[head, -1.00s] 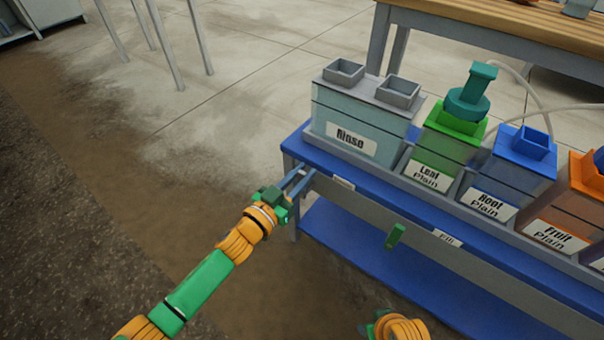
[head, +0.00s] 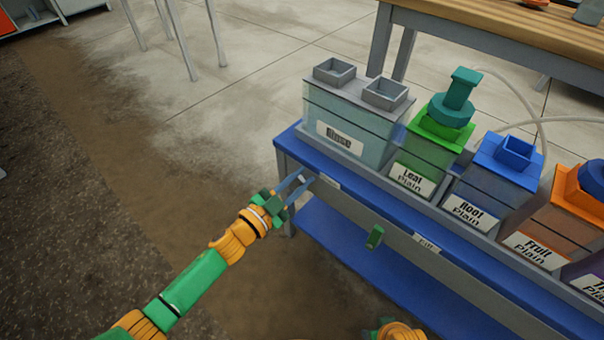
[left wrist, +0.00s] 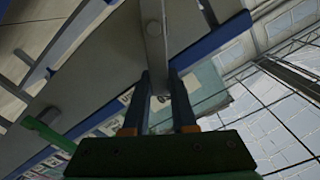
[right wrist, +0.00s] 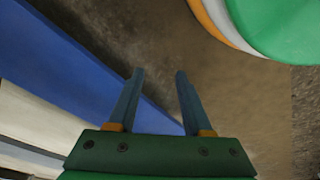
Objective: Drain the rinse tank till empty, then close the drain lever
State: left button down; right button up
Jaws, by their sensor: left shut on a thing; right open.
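The rinse tank (head: 345,115), a pale see-through box with two grey open necks, stands at the left end of the blue-topped skid. I cannot tell its liquid level. My left gripper (head: 302,182) is at the skid's front left corner below the tank. In the left wrist view, its fingers (left wrist: 158,82) are shut on a grey lever (left wrist: 153,35) with a round pivot end, apparently the drain lever. The lever is hardly visible in the head view.
Leaf (head: 425,155), Root (head: 490,185) and Fruit (head: 555,220) tanks stand right of the rinse tank. A green handle (head: 375,236) sticks out from the front rail. A wooden-topped bench (head: 500,35) stands behind. The floor (head: 130,150) to the left is clear.

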aim_at(320, 189)
pick_arm(q)
jog(key=m, duration=0.1)
jog(key=d+f+m, duration=0.1)
jog(key=shift+s+f+m+b, duration=0.1)
jog(key=shift+s+m+b, duration=0.2)
jog(key=shift+s+m, duration=0.1)
jog(key=shift+s+d+f+m+b, duration=0.15)
jog(key=shift+d+f+m+b, duration=0.2)
jog(key=shift+m, duration=0.55)
jog(key=f+m+b, duration=0.1)
jog(key=m, duration=0.2)
jog(key=f+m+b, duration=0.1)
jog(key=m, duration=0.1)
jog(key=shift+s+d+f+m+b, duration=0.3)
jog(key=shift+f+b, duration=0.05)
jog(key=shift+f+m+b, duration=0.25)
jog(key=shift+m+b, duration=0.05)
jog(key=shift+m, duration=0.3)
jog(key=shift+f+m, duration=0.1)
jog(key=shift+m, duration=0.2)
pick_arm(e)
notch_tip(320, 189, up, 11)
jog(key=w+t, duration=0.1)
jog(key=w, duration=0.1)
jog(key=shift+w+a+f+t, duration=0.2)
jog(key=shift+a+t, duration=0.2)
pick_arm(q)
jog(key=c, duration=0.7)
grip_release()
jog(key=shift+s, duration=0.1)
